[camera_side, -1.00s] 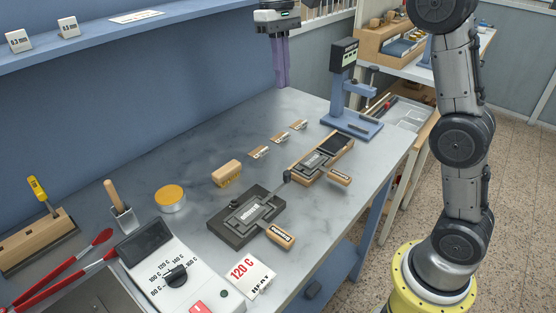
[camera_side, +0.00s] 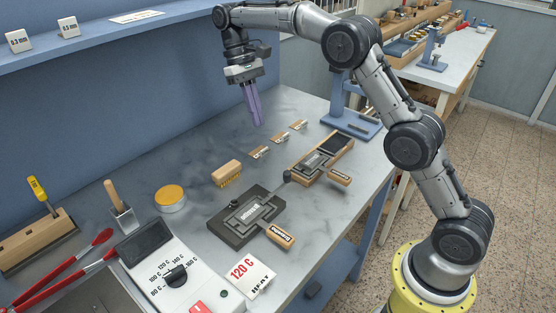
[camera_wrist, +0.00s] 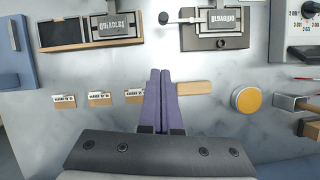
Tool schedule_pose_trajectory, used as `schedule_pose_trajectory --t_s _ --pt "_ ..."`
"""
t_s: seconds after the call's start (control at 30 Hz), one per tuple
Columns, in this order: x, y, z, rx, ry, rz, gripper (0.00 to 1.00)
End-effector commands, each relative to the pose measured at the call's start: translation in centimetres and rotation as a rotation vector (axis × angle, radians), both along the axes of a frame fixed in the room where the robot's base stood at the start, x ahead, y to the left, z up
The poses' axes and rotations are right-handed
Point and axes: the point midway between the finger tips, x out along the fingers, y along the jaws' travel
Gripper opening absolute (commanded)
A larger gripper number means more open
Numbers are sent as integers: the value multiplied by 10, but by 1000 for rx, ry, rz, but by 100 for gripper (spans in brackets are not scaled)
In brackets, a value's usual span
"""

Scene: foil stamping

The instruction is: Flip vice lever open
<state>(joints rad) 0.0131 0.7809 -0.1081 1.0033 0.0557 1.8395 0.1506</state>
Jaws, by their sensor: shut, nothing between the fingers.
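The vice is a dark block (camera_side: 228,227) on the bench in the side view, with a labelled metal holder in it and a wooden handle (camera_side: 280,236) at its front. It shows at the top of the wrist view (camera_wrist: 217,43). Its lever appears as a thin rod with a black ball knob (camera_side: 287,176) at the vice's right in the side view; the knob (camera_wrist: 164,18) points left of the vice in the wrist view. My gripper (camera_side: 257,124), with purple fingers, is shut and empty above the back of the bench, apart from the lever. Its fingertips show in the wrist view (camera_wrist: 159,72).
A wooden tray (camera_side: 342,147) with another handled holder stands right of the vice. A brush (camera_side: 227,172), a yellow-lidded tin (camera_side: 170,198) and three small cards (camera_side: 279,138) lie nearby. A blue stand (camera_side: 352,122) rises at the right; a heater (camera_side: 172,280) is in front.

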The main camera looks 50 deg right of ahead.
Motion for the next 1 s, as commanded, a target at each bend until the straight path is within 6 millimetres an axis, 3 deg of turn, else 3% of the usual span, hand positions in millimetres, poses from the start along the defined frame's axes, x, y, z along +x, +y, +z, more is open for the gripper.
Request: schedule_pose_trajectory --t_s 0.27,0.7,1.0 --pt "-9 1 -19 0 4 0 0" --pt "-38 6 -94 0 4 0 0" --pt "-69 11 -92 1 -2 1 0"
